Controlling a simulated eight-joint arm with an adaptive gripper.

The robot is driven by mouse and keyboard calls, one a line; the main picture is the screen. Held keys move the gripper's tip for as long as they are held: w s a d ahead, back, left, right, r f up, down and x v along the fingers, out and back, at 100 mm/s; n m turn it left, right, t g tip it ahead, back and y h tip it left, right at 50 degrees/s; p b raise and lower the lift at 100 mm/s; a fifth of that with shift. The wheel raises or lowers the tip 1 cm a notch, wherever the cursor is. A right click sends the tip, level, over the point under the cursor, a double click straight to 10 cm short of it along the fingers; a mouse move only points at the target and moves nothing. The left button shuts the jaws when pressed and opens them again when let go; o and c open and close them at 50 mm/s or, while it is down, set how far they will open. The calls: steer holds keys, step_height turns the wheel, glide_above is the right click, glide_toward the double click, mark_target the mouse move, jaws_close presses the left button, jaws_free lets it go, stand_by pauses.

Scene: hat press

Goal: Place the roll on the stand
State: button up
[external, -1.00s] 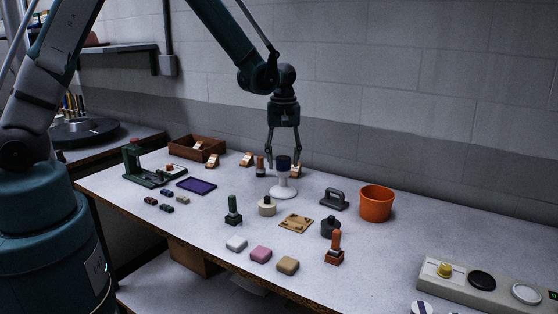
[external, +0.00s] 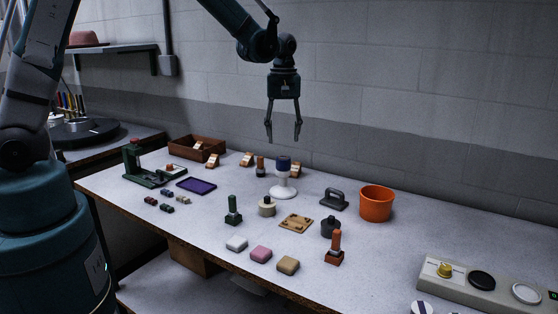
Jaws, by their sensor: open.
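The roll (external: 284,163), dark blue with a tan top, sits upright on top of the white stand (external: 282,192). The stand has a round base on the table and a narrow stem. My gripper (external: 283,139) is open and empty. It hangs pointing down just above the roll, with a small gap between its fingertips and the roll's top.
A wooden-handled stamp (external: 260,166) stands close left of the stand. An orange pot (external: 376,204) and a dark grey handled block (external: 334,199) are to the right. A cream jar (external: 267,206) and a wooden plate (external: 296,223) lie in front.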

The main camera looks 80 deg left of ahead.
steer(key=shift+r, duration=1.3)
steer(key=s+d+r+m+t, duration=0.2)
steer(key=s+d+r+m, duration=0.2)
steer(key=s+d+r, duration=0.4)
steer(key=s+d+r+m+t, duration=0.1)
steer(key=s+d+r+m, duration=0.2)
steer(key=d+r, duration=0.5)
steer(key=s+d+f+m+t, duration=0.1)
steer(key=s+d+m+t, duration=0.3)
steer(key=s+d+m, duration=0.4)
steer(key=s+d, duration=0.7)
steer(key=s, duration=0.2)
steer(key=shift+d+m, duration=0.2)
steer(key=shift+m, duration=0.2)
